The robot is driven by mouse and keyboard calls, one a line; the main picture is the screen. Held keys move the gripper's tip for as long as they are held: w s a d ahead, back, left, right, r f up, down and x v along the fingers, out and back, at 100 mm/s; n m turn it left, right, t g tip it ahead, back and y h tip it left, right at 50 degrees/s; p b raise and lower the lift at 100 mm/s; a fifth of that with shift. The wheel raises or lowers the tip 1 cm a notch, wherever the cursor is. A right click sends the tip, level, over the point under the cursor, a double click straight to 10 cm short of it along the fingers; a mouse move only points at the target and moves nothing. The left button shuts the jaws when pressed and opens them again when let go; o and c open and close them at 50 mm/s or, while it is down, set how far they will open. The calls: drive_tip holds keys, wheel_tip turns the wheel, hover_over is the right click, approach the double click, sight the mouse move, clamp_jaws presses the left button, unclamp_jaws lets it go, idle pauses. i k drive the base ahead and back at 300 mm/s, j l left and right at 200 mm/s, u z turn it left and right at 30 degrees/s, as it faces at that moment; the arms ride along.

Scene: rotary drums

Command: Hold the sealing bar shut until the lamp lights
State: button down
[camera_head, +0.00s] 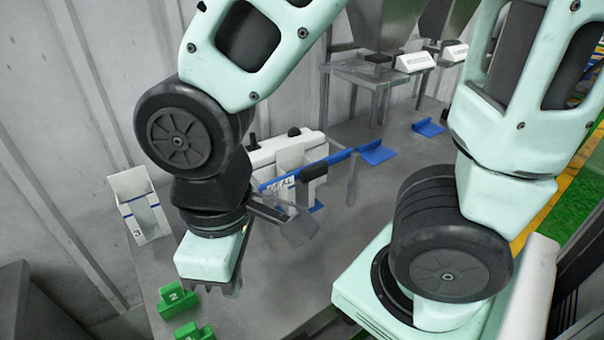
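The sealer (290,150) is a white unit on the grey table, marked "SEAL" in part; my arm's wrist covers its left side. A long blue strip (335,157) runs along its front, with a black block (314,171) on a pale upright by it. I cannot tell which part is the sealing bar or whether it is shut. Small dark knobs (293,132) stand on top; no lit lamp shows. My gripper (212,288) points down over the table, left of and nearer than the sealer, apart from it. Its fingers are mostly hidden, so its opening is unclear.
A white holder (140,206) marked 3 stands at left. Green blocks (178,298), one marked 2, sit at the front left edge. Blue trays (376,152) and metal hoppers (455,20) stand behind. A grey wall runs along the left.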

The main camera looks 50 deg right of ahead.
sight(307, 174)
drive_tip(key=k+j+z, duration=0.2)
drive_tip(key=z, duration=0.3)
drive_tip(key=k+j+z, duration=0.1)
drive_tip(key=k+z, duration=0.15)
drive_tip(key=z, duration=0.25)
